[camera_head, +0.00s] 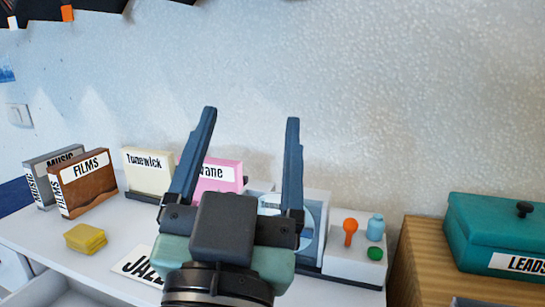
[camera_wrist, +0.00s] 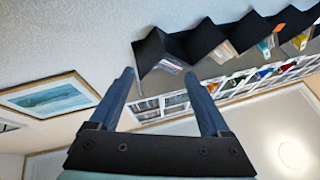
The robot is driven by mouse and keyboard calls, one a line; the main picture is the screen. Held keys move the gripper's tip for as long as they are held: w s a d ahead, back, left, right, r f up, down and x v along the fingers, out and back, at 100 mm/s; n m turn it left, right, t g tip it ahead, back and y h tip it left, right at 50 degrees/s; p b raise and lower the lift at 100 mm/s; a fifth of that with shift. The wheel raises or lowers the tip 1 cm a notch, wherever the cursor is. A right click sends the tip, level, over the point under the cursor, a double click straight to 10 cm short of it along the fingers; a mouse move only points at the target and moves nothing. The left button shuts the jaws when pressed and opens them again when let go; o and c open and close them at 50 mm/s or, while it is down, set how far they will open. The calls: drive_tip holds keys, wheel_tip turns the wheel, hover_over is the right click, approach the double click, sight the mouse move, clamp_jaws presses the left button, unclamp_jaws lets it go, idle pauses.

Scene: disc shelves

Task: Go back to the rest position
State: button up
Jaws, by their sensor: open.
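My gripper (camera_head: 251,115) is raised in front of the wall in the head view, its two dark blue fingers pointing up and spread wide. Nothing is between the fingers. In the wrist view my gripper (camera_wrist: 162,78) is open and empty too, facing a black zigzag shelf (camera_wrist: 205,40) and a rack of discs (camera_wrist: 255,82) high up. My gripper hides part of the white surface, part of the pink Vane box (camera_head: 221,176) and part of a disc in a case (camera_head: 306,240).
A teal Leads box (camera_head: 490,225) sits on a wooden cabinet (camera_head: 424,245) at right.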

drive_tip(key=s+d+r+n+t+y+p, duration=0.1)
drive_tip(key=s+r+t+p, duration=0.1)
drive_tip(key=r+p, duration=1.4)
drive_tip(key=s+d+r+n+t+y+p, duration=0.1)
drive_tip(key=s+r+p, duration=0.1)
drive_tip(key=r+p, duration=1.4)
wheel_tip(320, 180, up, 10)
drive_tip(key=shift+s+r+n+t, duration=0.1)
drive_tip(key=shift+s+n+t, duration=0.2)
drive_tip(key=shift+t, duration=0.1)
